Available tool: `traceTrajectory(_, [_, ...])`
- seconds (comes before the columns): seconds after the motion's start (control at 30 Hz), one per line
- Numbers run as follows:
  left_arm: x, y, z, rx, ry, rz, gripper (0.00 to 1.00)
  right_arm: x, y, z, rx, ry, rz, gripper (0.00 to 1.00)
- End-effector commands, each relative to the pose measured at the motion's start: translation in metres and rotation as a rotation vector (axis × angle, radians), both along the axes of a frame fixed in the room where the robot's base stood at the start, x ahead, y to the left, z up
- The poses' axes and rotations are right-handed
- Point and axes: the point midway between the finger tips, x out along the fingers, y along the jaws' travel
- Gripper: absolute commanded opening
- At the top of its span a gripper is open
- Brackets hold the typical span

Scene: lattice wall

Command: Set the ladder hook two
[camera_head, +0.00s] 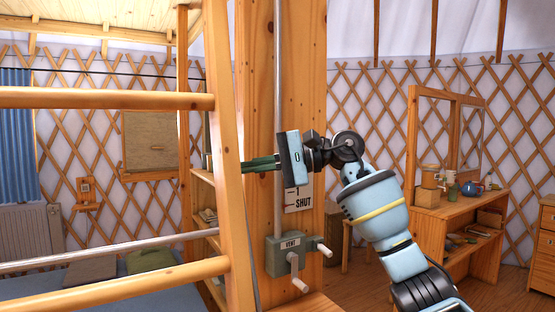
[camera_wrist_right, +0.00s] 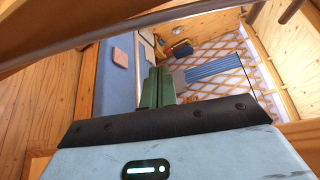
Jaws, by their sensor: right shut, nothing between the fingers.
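A wooden ladder-like frame (camera_head: 227,175) stands at the left in the head view, with a rung high up (camera_head: 105,100) and one low down (camera_head: 115,285). I cannot make out a hook on it. My right gripper (camera_head: 248,165) comes in from the right, in front of the wooden post (camera_head: 257,60) and close to the frame's upright. Its green fingers are shut with nothing between them. In the right wrist view the fingers (camera_wrist_right: 158,88) lie close together. My left gripper is not in view.
A grey VENT box (camera_head: 285,256) with crank handles is on the post, below a SHUT label (camera_head: 299,197). A metal rod (camera_head: 110,248) crosses the lower left. A wooden desk (camera_head: 450,210) with a teapot (camera_head: 472,188) stands at the right. Lattice walls surround the room.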

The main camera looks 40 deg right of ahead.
Motion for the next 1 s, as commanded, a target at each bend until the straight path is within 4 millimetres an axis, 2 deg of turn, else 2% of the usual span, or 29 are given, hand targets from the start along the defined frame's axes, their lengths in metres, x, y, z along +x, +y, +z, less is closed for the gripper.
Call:
traceTrajectory(0.1, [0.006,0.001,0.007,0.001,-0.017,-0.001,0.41,0.014,0.018,-0.001,0.001,-0.002,0.004,0.00])
traceTrajectory(0.43, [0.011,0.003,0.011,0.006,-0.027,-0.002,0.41,-0.016,0.029,0.009,-0.001,-0.002,-0.001,0.00])
traceTrajectory(1.0, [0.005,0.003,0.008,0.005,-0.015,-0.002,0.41,-0.025,0.032,0.009,-0.007,-0.020,-0.001,0.00])
